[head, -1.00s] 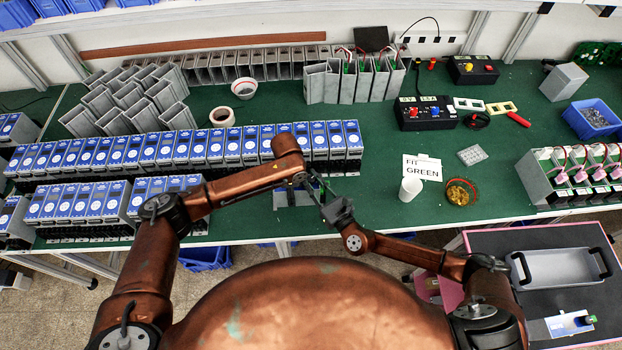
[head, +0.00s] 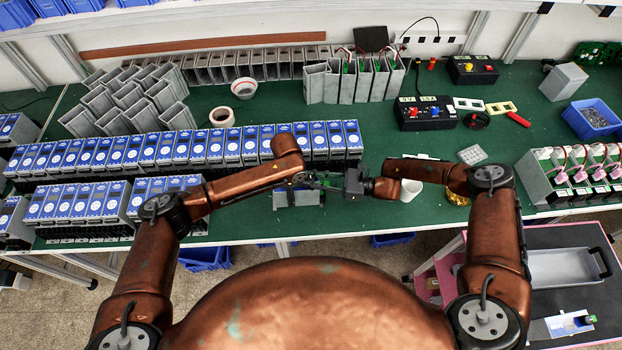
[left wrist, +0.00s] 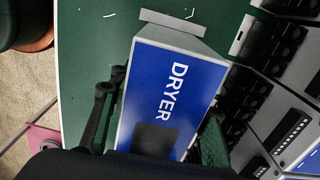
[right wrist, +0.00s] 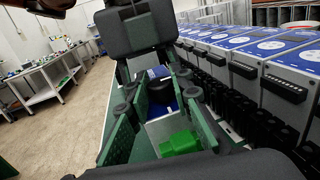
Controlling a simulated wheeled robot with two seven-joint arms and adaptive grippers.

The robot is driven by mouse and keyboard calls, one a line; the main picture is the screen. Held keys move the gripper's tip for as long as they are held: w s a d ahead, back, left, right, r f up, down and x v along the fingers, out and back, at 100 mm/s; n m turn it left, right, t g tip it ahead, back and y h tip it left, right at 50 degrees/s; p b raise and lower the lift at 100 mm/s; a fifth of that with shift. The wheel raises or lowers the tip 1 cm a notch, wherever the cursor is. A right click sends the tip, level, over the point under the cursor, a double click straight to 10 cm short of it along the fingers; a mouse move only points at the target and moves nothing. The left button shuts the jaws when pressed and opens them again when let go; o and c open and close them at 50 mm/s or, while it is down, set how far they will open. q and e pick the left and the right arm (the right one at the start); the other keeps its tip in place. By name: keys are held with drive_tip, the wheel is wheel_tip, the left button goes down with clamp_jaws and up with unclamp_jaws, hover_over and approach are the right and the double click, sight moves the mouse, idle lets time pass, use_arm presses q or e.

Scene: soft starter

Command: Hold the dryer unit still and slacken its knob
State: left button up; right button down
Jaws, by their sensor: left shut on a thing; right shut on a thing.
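The dryer unit (head: 298,198), a small box, lies at the table's front edge, mostly hidden under my left gripper. In the left wrist view its blue face reads DRYER (left wrist: 178,85). My left gripper (left wrist: 158,118) is shut on it, a finger on each side. My right gripper (head: 335,183) comes in from the right, level with the unit. In the right wrist view its green-padded fingers (right wrist: 158,100) are closed about a dark round part that looks like the knob (right wrist: 158,78), partly hidden. A bright green block (right wrist: 180,143) sits just below.
Rows of blue-and-grey units (head: 230,145) stand close behind and left. A white cup (head: 410,190) stands by my right forearm. Open green table lies in the middle.

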sight(311, 178)
use_arm(q)
drive_tip(key=shift+s, duration=0.1)
use_arm(e)
drive_tip(key=shift+w+r+n+g, duration=0.1)
drive_tip(key=shift+n+g, duration=1)
drive_tip(key=shift+g, duration=0.9)
drive_tip(key=c, duration=1.7)
unclamp_jaws()
wheel_tip(311, 178, up, 10)
drive_tip(key=shift+f, duration=0.1)
use_arm(q)
drive_tip(key=o, duration=1.5)
